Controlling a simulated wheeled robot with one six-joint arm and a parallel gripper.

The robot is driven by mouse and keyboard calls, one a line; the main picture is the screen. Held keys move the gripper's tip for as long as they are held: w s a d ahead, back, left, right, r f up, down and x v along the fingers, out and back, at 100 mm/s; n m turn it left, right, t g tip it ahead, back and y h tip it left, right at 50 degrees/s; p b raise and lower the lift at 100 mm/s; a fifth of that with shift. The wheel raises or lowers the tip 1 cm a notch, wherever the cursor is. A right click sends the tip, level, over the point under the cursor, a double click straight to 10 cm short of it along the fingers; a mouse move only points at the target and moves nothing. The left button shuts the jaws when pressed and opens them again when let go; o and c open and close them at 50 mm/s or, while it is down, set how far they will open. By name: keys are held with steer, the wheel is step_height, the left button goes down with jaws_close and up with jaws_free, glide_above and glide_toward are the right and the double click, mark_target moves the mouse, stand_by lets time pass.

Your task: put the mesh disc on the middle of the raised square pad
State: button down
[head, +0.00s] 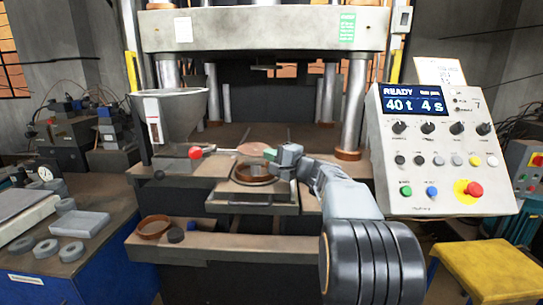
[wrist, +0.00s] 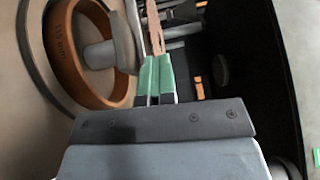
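The mesh disc (head: 253,148) is a thin, reddish-brown round sheet. My gripper (head: 270,154) is shut on its edge with green fingertips and holds it above the press bed. In the wrist view the green fingertips (wrist: 155,78) are close together, with the disc (wrist: 153,28) nearly edge-on between them. A low grey square slab (head: 80,224), which looks like the raised square pad, lies on the left bench, well away from the gripper. Its top looks bare.
An orange-brown ring (head: 239,173) with a grey post inside sits below the gripper; it also shows in the wrist view (wrist: 62,50). A hopper (head: 180,105) stands left of it. Press columns (head: 355,105) flank the bed. Grey rings (head: 46,248) lie near the slab.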

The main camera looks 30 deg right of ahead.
steer(key=shift+f+b, duration=1.4)
steer(key=shift+b, duration=0.1)
stand_by(1.6)
steer(key=c, duration=1.8)
jaws_free()
steer(key=shift+c, duration=0.2)
steer(key=o, duration=0.3)
steer(key=shift+f, duration=0.1)
steer(key=shift+d+f, duration=0.1)
steer(key=shift+s+d+b, duration=0.1)
steer(key=shift+s+b, duration=0.1)
steer(key=shift+b, duration=0.15)
steer(key=shift+s+d, duration=0.25)
steer(key=shift+s, duration=0.1)
steer(key=shift+s+a+b, duration=0.1)
steer(key=shift+s+b, duration=0.1)
steer(key=shift+b, duration=0.1)
steer(key=shift+s+r, duration=0.2)
steer(key=shift+s, duration=0.1)
